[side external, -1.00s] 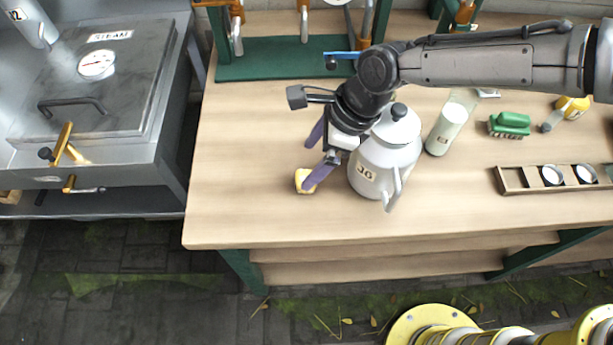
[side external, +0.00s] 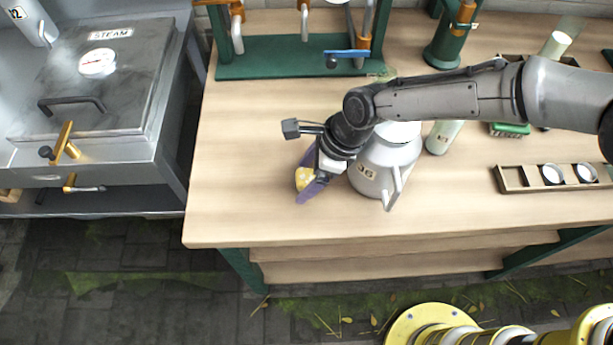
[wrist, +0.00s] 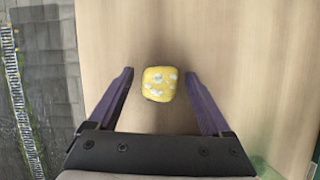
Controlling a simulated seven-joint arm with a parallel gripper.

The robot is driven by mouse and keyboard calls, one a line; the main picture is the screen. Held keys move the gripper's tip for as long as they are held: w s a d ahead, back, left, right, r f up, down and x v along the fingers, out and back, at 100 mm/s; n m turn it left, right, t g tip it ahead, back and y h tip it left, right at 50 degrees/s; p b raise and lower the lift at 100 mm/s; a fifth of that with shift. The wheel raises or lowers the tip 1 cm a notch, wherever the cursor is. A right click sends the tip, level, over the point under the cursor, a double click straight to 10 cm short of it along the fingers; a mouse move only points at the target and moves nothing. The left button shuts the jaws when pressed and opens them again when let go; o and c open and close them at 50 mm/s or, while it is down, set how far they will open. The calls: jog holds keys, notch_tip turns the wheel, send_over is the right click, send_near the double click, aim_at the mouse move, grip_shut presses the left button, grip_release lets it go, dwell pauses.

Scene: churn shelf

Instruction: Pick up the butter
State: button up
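The butter is a small yellow block with pale marks on top. In the wrist view the butter (wrist: 159,84) lies on the wooden bench between the tips of my gripper (wrist: 158,82), with a clear gap on both sides. My gripper is open, its purple fingers spread. In the side view the butter (side external: 304,178) sits near the bench's front left, partly covered by my gripper (side external: 305,180). Whether a finger touches it there I cannot tell.
A grey-white can (side external: 372,178) stands just right of my gripper, partly behind my arm. A pale cylinder (side external: 443,137), a green brush (side external: 510,130) and a wooden tray (side external: 515,187) are farther right. The bench (side external: 235,200) is clear to the left.

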grip_shut()
jog(key=shift+r, duration=0.1)
